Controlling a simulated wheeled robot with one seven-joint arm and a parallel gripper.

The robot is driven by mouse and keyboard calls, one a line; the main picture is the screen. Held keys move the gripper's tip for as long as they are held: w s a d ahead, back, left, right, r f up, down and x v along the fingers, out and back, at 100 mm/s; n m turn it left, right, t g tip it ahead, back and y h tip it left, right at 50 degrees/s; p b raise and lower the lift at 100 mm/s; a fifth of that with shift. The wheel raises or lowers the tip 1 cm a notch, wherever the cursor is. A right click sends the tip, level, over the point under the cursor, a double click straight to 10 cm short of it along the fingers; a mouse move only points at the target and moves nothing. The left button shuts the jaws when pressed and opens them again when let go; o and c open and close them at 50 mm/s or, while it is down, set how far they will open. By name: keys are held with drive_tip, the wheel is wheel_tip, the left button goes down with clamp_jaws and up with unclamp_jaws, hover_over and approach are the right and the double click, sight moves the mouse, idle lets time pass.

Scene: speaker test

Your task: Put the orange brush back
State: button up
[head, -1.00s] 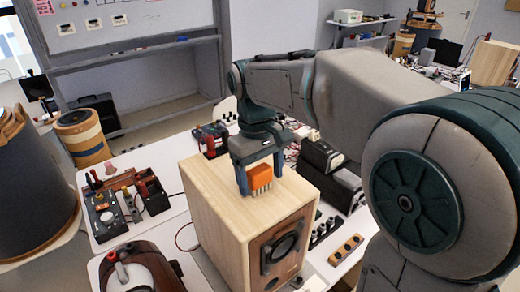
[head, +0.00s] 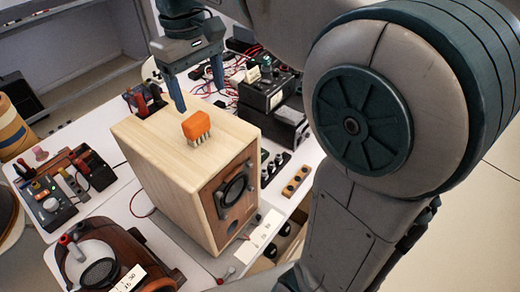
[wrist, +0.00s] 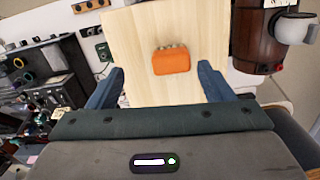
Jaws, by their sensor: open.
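The orange brush (head: 197,127) stands on top of the light wooden speaker box (head: 160,160), its pale bristles at its lower edge. My gripper (head: 198,98) is open and empty, above and behind the brush in the head view. In the wrist view the brush (wrist: 171,61) lies ahead of and between my two blue fingers (wrist: 164,84), on the wooden top, apart from both fingers.
A device with knobs (head: 65,188) stands left of the speaker, and a brown rounded device (head: 112,258) in front of it. Black boxes (head: 272,108) and cables lie behind to the right. The wooden top around the brush is clear.

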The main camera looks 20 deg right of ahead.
drive_tip(key=s+d+f+m+t, duration=0.4)
drive_tip(key=s+d+f+m, duration=0.1)
drive_tip(key=s+d+f, duration=0.5)
wheel_tip(320, 180, down, 4)
drive_tip(key=shift+s+d+f+m+y, duration=0.1)
drive_tip(key=shift+s+d+m+y, duration=0.2)
drive_tip(key=shift+s, duration=0.75)
